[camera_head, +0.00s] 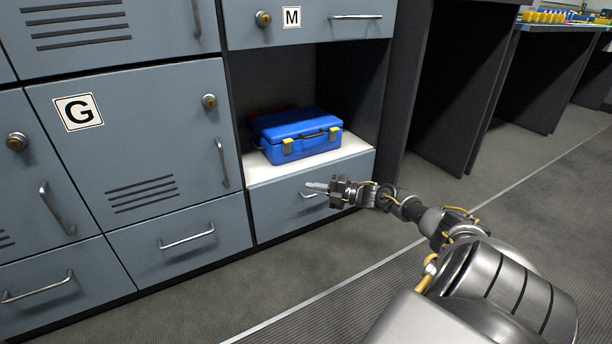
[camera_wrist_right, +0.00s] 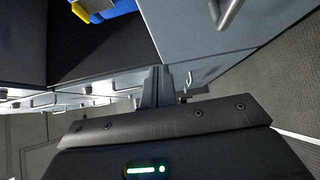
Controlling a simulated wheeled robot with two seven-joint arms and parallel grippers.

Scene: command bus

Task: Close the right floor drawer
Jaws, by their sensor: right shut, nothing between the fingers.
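The right floor drawer (camera_head: 276,210) is the grey-blue front below the open niche. Its face looks about flush with the neighbouring drawer, though a small gap cannot be ruled out. Its bar handle (camera_head: 308,195) is partly hidden by my right gripper (camera_head: 313,186). That gripper is shut and empty, its fingertips in front of the drawer face near the handle; contact cannot be told. In the right wrist view the shut fingers (camera_wrist_right: 157,84) are by a grey-blue panel (camera_wrist_right: 195,38) with a bar handle (camera_wrist_right: 229,12). My left gripper is out of view.
A blue toolbox (camera_head: 298,136) with yellow latches sits on the niche's white floor (camera_head: 262,173). Left are cabinet door G (camera_head: 150,135) and another floor drawer (camera_head: 180,240), which looks shut. Drawer M (camera_head: 310,22) is above. Open floor (camera_head: 330,248) lies in front; dark desks stand right.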

